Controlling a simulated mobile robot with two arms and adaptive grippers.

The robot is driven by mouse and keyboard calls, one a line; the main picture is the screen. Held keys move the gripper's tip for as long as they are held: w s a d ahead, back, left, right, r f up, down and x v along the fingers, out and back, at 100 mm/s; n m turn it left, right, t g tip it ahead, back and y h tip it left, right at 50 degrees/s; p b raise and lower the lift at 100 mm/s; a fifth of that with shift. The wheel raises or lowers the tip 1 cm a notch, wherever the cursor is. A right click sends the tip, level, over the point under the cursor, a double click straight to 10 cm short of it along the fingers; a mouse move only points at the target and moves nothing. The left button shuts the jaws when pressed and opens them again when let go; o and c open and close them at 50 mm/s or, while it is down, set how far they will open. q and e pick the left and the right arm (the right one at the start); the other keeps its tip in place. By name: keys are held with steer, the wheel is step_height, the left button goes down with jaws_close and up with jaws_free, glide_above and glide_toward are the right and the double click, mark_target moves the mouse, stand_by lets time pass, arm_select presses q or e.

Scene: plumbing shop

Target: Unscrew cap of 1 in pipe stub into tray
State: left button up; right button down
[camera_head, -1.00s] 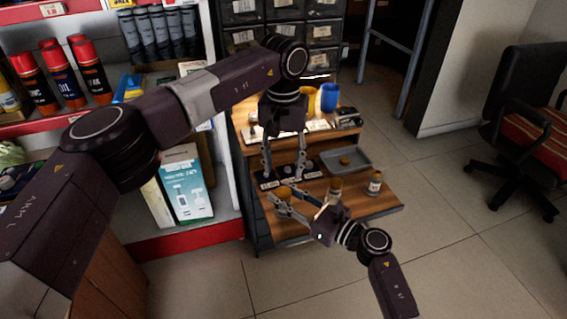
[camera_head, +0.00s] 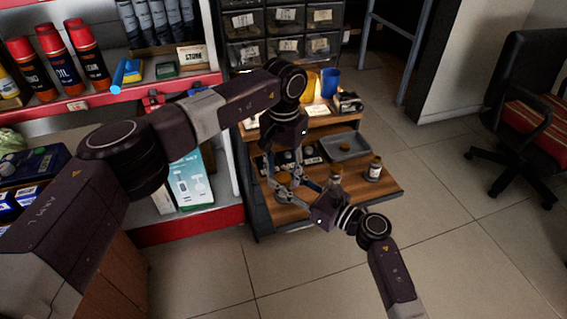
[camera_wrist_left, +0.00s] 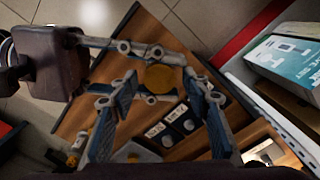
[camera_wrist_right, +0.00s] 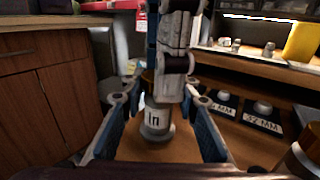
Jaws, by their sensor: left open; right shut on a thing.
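The 1 in pipe stub (camera_wrist_right: 157,117), a grey cylinder with a white label of which "In" shows, stands upright on the wooden bench between the fingers of my right gripper (camera_head: 297,187), shut on it. Its round brass cap (camera_wrist_left: 160,77) shows in the left wrist view and also in the head view (camera_head: 282,183). My left gripper (camera_head: 285,178) is open and comes down from above, its fingers spread around the cap area; contact is not clear. The grey tray (camera_head: 361,153) lies at the back right of the bench with a brass cap (camera_head: 345,147) in it.
Two other capped stubs, one (camera_head: 336,174) close to my right gripper and one (camera_head: 375,169) further right, stand on the bench. Labelled black size stands (camera_wrist_right: 265,115) lie behind. A shelf of cans (camera_head: 90,60) is at left. The bench's front right is clear.

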arm_select(q)
steer(key=c, duration=1.2)
steer(key=o, duration=1.3)
steer(key=shift+r, duration=0.1)
step_height(320, 180, up, 8)
steer(key=shift+f, duration=0.25)
steer(key=shift+c, duration=0.5)
steer(key=shift+f, duration=3.9)
steer(key=shift+c, duration=0.7)
steer(key=c, duration=1)
steer(key=o, duration=1.2)
